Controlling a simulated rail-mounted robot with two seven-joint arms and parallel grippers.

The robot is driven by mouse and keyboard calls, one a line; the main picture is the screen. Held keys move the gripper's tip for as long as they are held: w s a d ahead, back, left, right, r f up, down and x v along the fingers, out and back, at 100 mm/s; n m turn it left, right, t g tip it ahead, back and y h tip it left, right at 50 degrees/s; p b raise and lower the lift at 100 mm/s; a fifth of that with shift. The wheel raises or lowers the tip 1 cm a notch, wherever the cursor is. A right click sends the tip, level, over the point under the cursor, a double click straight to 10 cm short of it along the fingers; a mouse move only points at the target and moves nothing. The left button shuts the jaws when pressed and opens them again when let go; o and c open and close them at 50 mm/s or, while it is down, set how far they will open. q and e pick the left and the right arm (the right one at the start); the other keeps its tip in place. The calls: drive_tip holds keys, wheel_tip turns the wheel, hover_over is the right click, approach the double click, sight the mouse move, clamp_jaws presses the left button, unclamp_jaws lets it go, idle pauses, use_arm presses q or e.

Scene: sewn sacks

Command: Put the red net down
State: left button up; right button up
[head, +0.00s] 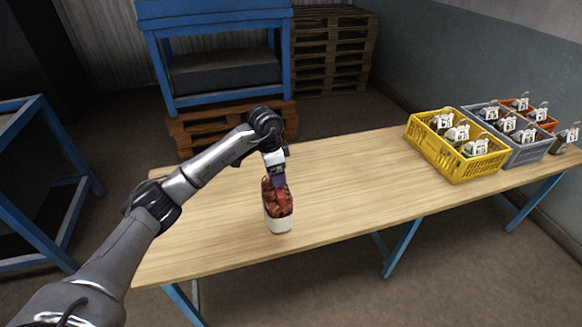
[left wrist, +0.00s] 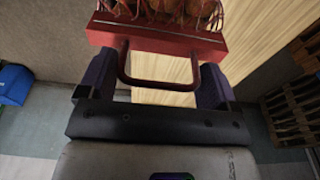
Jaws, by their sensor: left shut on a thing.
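The red net (head: 278,202) is a sack with reddish-brown contents, a white band low on its side and a red header bar (left wrist: 155,37) with a handle loop (left wrist: 160,84). It hangs upright under my left gripper (head: 277,181), over the near part of the wooden table (head: 340,190). In the left wrist view my left gripper (left wrist: 153,84) is shut on the handle, a finger at each side of it. I cannot tell whether the net's bottom touches the table. My right gripper is not in view.
A yellow crate (head: 421,146), a grey crate (head: 529,153) and an orange crate with tagged sacks stand at the table's right end. Another tagged sack (head: 563,143) is at the far right. The table middle is clear. A blue rack (head: 222,15) and pallets (head: 335,47) stand behind.

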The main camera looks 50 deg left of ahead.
use_arm(q)
drive_tip(key=s+a+f, duration=0.4)
drive_tip(key=a+f, duration=0.4)
drive_tip(key=f, duration=0.1)
drive_tip(key=shift+s+a+f+b, duration=0.2)
drive_tip(key=shift+f+b, duration=0.05)
drive_tip(key=shift+b, duration=0.1)
drive_tip(key=shift+f, duration=0.1)
idle(0.3)
drive_tip(key=o, duration=1.9)
drive_tip(key=shift+c, duration=0.2)
